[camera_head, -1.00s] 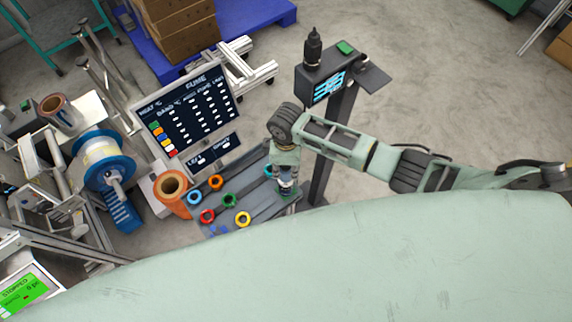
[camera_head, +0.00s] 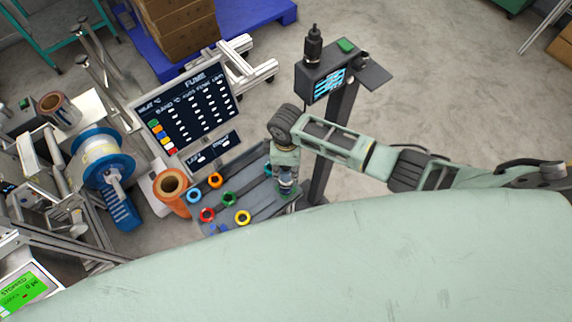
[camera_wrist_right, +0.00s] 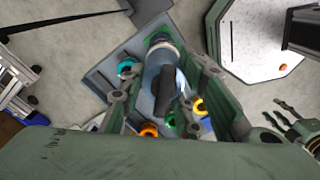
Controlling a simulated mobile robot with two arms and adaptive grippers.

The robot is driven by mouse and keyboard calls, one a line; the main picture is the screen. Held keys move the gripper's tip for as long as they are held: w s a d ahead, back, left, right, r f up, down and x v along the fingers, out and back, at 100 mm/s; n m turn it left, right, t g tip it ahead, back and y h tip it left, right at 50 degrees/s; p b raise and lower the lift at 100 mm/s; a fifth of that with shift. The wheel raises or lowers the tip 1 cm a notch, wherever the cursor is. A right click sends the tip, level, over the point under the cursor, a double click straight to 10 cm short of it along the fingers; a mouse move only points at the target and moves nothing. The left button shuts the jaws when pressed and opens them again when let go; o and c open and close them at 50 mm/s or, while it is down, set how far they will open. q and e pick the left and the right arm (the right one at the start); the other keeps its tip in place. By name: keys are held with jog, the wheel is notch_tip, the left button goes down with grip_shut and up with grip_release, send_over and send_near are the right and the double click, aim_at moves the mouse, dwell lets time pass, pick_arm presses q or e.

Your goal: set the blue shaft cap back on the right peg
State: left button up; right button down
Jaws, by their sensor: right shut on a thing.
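My right gripper (camera_head: 286,186) points down over the right end of the grey tray (camera_head: 262,203). In the right wrist view its fingers (camera_wrist_right: 165,88) stand on both sides of a grey-blue cylindrical piece (camera_wrist_right: 161,58) with a dark oblong part. It is shut on this piece, which seems to be the blue shaft cap; the fingers and arm partly hide it. I cannot make out the right peg or whether the piece touches anything below.
Blue (camera_head: 194,196), orange (camera_head: 215,180), red (camera_head: 207,214), green (camera_head: 229,199) and yellow (camera_head: 242,217) rings lie on the tray. A screen (camera_head: 188,105) stands behind it. A post with a small display (camera_head: 326,86) stands close to the right arm.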

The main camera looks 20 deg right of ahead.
jog(key=shift+f, duration=0.2)
jog(key=c, duration=1.2)
grip_release()
notch_tip(320, 180, up, 8)
jog(key=shift+f, duration=0.25)
